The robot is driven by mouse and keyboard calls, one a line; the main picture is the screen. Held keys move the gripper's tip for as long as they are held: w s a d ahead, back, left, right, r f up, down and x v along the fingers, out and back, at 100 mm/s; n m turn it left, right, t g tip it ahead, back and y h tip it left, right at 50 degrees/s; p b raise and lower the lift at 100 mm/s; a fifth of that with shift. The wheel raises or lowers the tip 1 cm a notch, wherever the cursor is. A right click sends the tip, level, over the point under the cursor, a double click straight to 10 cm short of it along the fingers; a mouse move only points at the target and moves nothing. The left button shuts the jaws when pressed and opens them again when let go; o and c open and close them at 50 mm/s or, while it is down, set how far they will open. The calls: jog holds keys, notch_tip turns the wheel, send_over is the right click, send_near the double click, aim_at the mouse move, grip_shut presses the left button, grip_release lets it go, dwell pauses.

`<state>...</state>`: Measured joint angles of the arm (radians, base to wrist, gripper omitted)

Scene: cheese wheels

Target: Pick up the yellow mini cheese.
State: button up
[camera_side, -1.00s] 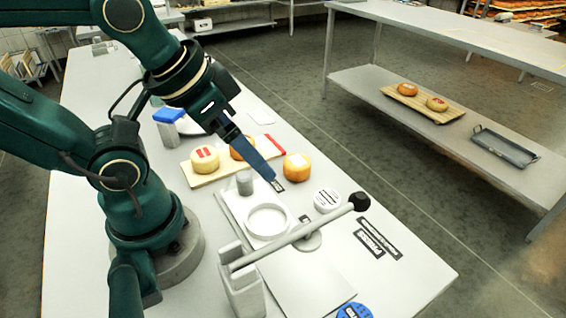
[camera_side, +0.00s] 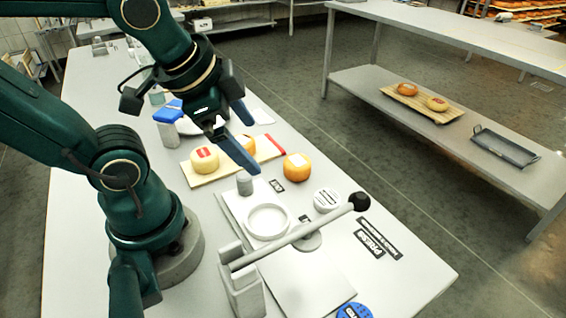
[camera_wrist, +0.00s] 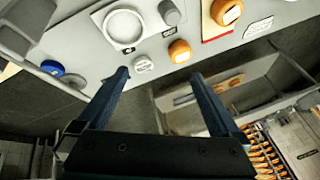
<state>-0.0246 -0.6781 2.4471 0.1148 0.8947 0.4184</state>
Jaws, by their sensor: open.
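The yellow mini cheese (camera_side: 205,158), with a red label on top, sits at the left end of a wooden board (camera_side: 205,178) in the side view. I cannot see it in the wrist view. My gripper (camera_side: 251,147) is open and empty, with its fingers in the air to the right of the yellow cheese in the picture. One finger partly hides an orange cheese (camera_side: 250,143) on the same board. In the wrist view my gripper (camera_wrist: 160,73) has its fingers wide apart with nothing between them.
Another orange cheese (camera_side: 297,167) stands on the table right of the board; it also shows in the wrist view (camera_wrist: 180,51). A press with a long lever (camera_side: 300,235), a white ring mould (camera_side: 268,220), a grey cylinder (camera_side: 244,183) and a blue-topped container (camera_side: 167,120) stand nearby.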

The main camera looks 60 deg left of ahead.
jog(key=w+a+f+m+g+y, duration=0.1)
jog(key=a+f+m+g+y, duration=0.25)
jog(key=a+m, duration=0.5)
jog(key=g, duration=0.4)
send_over(205, 153)
jog(key=d, duration=0.2)
jog(key=shift+n+h, duration=0.25)
jog(key=shift+n, duration=0.1)
jog(key=f, duration=0.3)
jog(key=w+f, duration=0.1)
jog(key=f, duration=0.1)
jog(key=shift+f, duration=0.15)
jog(key=shift+s+a+f, duration=0.15)
jog(key=shift+f, duration=0.1)
jog(key=shift+x, duration=2.25)
jog(key=c, duration=1.4)
